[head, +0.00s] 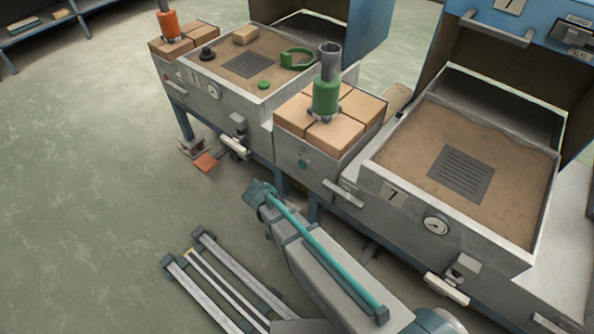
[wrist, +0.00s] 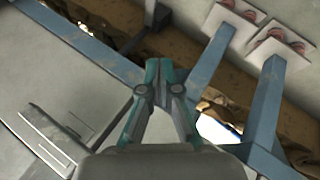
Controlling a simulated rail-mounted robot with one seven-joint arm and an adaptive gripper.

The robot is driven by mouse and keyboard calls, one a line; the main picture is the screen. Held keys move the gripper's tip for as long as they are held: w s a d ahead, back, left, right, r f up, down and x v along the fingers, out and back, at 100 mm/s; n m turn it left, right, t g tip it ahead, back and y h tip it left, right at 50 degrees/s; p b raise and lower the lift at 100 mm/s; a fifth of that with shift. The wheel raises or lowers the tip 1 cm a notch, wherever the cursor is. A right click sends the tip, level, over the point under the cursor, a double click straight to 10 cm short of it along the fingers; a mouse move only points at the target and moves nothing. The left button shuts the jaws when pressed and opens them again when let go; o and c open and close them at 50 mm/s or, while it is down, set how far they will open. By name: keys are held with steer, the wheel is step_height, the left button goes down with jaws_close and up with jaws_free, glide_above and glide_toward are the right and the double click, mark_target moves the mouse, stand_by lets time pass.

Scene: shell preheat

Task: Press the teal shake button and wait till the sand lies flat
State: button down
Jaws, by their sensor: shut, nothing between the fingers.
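A small round teal button (head: 302,165) is on the grey front panel below the tan blocks in the head view. My gripper (head: 256,190) is shut and empty, in front of the bench and below and left of the button, apart from it in the picture. In the wrist view my gripper (wrist: 160,75) points at the bench legs and floor; no button can be made out there. The sand (head: 410,142) fills the right-hand box marked 7, around a dark slotted plate (head: 461,174). Its back edge looks wavy against the wall.
A green cylinder (head: 325,97) stands on the tan blocks. The left box (head: 212,91) holds sand with several small parts. Handles (head: 344,193) and a gauge (head: 436,225) stick out of the bench front. Blue legs (wrist: 265,105) stand below; open floor lies left.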

mark_target(302, 165)
steer(key=w+a+r+m+t+h+b, duration=0.1)
steer(key=w+a+r+m+t+h, duration=0.1)
steer(key=w+a+r+m, duration=0.5)
step_height(302, 165, up, 3)
steer(key=m+t, duration=0.1)
steer(key=m, duration=0.1)
steer(key=shift+w+a+m+h+b, duration=0.2)
steer(key=shift+a+m+h+b, duration=0.1)
steer(key=shift+a+h+b, duration=0.1)
steer(key=shift+d+r, duration=0.1)
steer(key=w+d+p, duration=0.1)
steer(key=w+d, duration=0.4)
steer(key=w, duration=0.1)
steer(key=shift+w+d+p, duration=0.3)
steer(key=shift+w+p, duration=0.05)
steer(key=shift+p, duration=0.05)
steer(key=shift+w+d, duration=0.1)
stand_by(1.0)
steer(key=shift+w+d+b, duration=0.2)
steer(key=shift+b, duration=0.25)
